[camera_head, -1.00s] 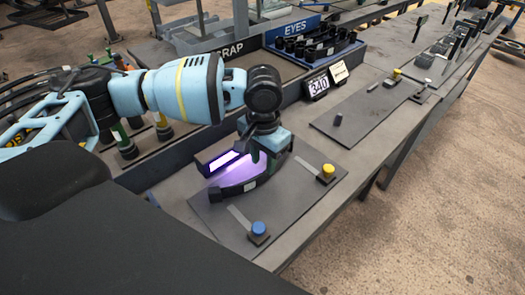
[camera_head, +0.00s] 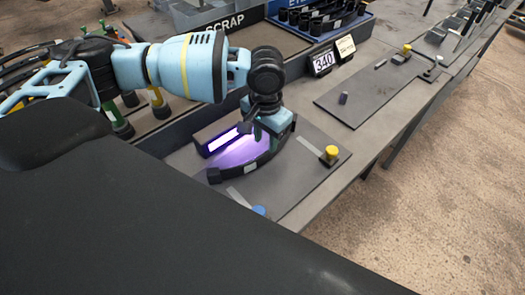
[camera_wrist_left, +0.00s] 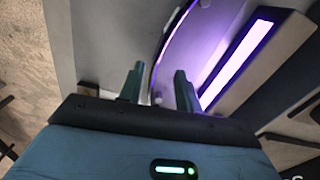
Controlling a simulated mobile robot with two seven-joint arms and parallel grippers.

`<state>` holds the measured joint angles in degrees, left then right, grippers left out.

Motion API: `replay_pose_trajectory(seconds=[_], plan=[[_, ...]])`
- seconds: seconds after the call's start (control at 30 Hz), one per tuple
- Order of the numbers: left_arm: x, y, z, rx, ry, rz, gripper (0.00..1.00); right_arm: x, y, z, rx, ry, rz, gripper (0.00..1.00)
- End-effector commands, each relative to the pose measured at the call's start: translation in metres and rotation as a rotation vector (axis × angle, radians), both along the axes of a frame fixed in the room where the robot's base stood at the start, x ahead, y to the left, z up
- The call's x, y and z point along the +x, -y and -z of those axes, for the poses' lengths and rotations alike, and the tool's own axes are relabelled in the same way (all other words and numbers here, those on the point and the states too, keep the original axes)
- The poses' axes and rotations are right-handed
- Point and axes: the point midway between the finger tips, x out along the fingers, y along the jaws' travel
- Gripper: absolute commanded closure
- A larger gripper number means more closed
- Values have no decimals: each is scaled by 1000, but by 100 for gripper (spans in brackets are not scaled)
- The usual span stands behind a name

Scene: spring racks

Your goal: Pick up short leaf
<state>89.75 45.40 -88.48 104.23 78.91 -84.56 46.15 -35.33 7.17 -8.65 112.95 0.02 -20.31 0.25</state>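A curved dark leaf (camera_head: 262,163) with a small pale label stands on edge on a dark plate (camera_head: 310,178), in front of a glowing purple-white light bar (camera_head: 223,141). My left gripper (camera_head: 268,138) hangs at the leaf's right half. In the left wrist view the gripper (camera_wrist_left: 159,84) is open, its two green fingers apart. The leaf's thin curved edge (camera_wrist_left: 165,45) runs down into the gap between them. Contact with the fingers cannot be told. My right gripper is not in view.
A yellow-topped clamp (camera_head: 331,154) sits on the plate's right side and a blue-topped one (camera_head: 259,210) at its front, partly covered by my dark body. A 340 sign (camera_head: 323,63) and an EYES tray (camera_head: 325,20) stand behind. A second plate (camera_head: 370,95) lies to the right.

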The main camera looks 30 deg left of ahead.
Motion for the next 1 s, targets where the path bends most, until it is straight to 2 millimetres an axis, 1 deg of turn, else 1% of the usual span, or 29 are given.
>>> replay_pose_trajectory(seconds=[0.03,0.2,0.3,0.4,0.6,0.67,0.87,1.0], plan=[[0,1,8,1,-4,1,66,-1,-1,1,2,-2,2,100],[1,5,33,2,-4,0,66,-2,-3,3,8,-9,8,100],[1,5,42,2,-3,-1,66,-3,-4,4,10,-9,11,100],[1,5,46,0,-1,-1,66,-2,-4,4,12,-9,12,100],[1,5,46,0,-1,-1,66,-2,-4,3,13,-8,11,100],[1,5,46,0,-1,-1,73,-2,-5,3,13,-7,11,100],[1,5,46,0,-1,-1,99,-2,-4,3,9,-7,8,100],[1,5,46,0,-1,-1,100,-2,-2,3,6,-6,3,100]])
